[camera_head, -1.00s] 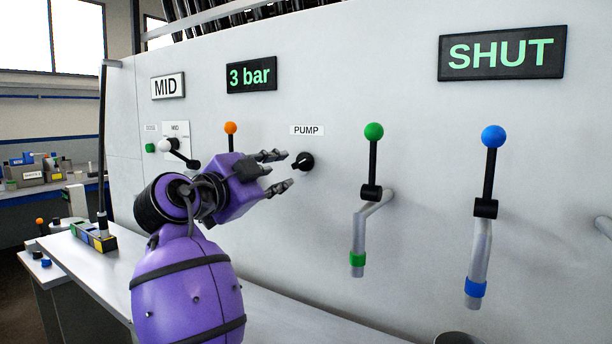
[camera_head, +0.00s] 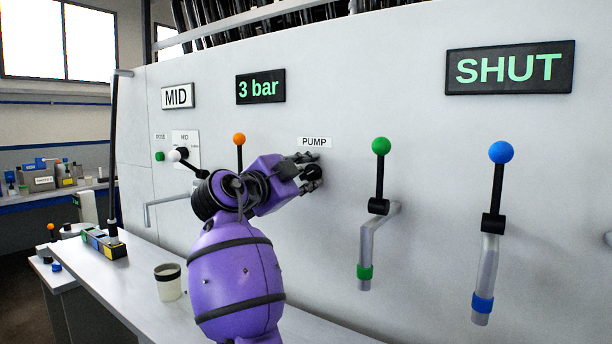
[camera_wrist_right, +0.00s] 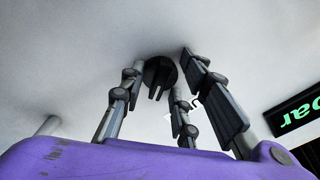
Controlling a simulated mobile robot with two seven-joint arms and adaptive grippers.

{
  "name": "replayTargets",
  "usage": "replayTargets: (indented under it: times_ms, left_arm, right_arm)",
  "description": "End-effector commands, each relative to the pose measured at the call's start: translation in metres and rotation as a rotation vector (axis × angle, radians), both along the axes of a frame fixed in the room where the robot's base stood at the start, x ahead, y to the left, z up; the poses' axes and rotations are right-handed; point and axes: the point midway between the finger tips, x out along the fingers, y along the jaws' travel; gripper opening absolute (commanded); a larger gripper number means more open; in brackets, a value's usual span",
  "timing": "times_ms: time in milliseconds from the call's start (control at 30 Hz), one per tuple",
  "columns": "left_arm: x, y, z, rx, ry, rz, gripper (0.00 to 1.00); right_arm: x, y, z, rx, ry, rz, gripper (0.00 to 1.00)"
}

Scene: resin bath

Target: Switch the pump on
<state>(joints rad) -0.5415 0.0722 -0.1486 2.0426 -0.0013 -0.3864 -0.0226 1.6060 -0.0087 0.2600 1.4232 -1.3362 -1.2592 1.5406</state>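The pump knob (camera_head: 314,173) is a round black knob on the pale panel, just under the PUMP label (camera_head: 314,142). My purple right gripper (camera_head: 309,168) is at the knob and partly covers it. In the right wrist view the knob (camera_wrist_right: 158,73) shows its raised grip bar, with the dark fingers of my right gripper (camera_wrist_right: 163,68) spread around it. The fingers are open; whether any touches the knob I cannot tell. My left gripper is not in view.
Levers with an orange ball (camera_head: 239,139), a green ball (camera_head: 381,146) and a blue ball (camera_head: 501,152) stand out from the panel. Signs read MID (camera_head: 178,96), 3 bar (camera_head: 261,86) and SHUT (camera_head: 510,68). A cup (camera_head: 168,281) stands on the bench.

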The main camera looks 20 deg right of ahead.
Motion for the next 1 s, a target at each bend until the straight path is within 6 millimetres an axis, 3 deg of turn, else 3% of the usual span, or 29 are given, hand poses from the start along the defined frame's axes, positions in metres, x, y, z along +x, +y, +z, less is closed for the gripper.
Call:
replayTargets:
  times_ms: [33, 233, 400, 633, 900, 933, 1000]
  left_arm:
    - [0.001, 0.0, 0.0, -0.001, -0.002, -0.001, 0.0]
    - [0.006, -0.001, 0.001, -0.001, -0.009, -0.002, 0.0]
    - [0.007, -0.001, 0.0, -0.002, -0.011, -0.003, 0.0]
    - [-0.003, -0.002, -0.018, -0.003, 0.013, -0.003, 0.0]
    - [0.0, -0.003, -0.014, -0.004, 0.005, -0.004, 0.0]
    - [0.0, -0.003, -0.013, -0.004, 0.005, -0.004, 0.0]
    - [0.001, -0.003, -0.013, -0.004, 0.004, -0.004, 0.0]
  right_arm:
    - [0.0, 0.0, 0.0, 0.0, 0.0, 0.0, 0.25]
    - [0.0, 0.0, 0.0, 0.0, 0.0, 0.0, 0.0]
    - [0.0, 0.0, 0.0, 0.002, -0.002, 0.0, 0.0]
    - [0.0, 0.0, -0.004, 0.076, -0.096, -0.001, 0.0]
    - [0.0, 0.0, 0.0, 0.086, -0.108, -0.001, 0.0]
    - [0.0, 0.0, 0.0, 0.086, -0.108, -0.001, 0.12]
    - [0.0, 0.0, 0.0, 0.086, -0.108, -0.001, 0.21]
